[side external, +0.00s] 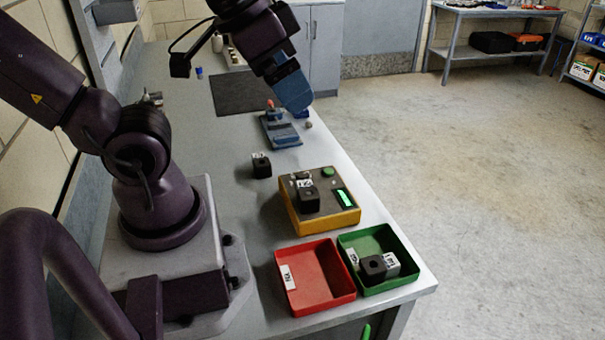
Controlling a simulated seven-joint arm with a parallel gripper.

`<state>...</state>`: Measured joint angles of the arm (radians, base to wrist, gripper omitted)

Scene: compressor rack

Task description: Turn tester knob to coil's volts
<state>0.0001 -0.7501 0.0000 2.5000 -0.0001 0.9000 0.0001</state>
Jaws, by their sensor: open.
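The tester (290,214) is a yellow box with a dark top, a round green button (328,171) and a lit green display (345,198). A black coil block (309,201) with a white label sits on its top. A small dark part near the tester's back left may be the knob, but it is too small to tell, and its setting and the coil's printing cannot be read. My gripper (295,105) has blue fingers and is open. It is above the bench, well behind the tester, near a blue fixture (281,133), touching nothing on the tester.
Another black block (261,166) stands on the bench left of the tester. A red tray (325,278) in front is empty. A green tray (405,277) beside it holds a black block (373,268) with a white label.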

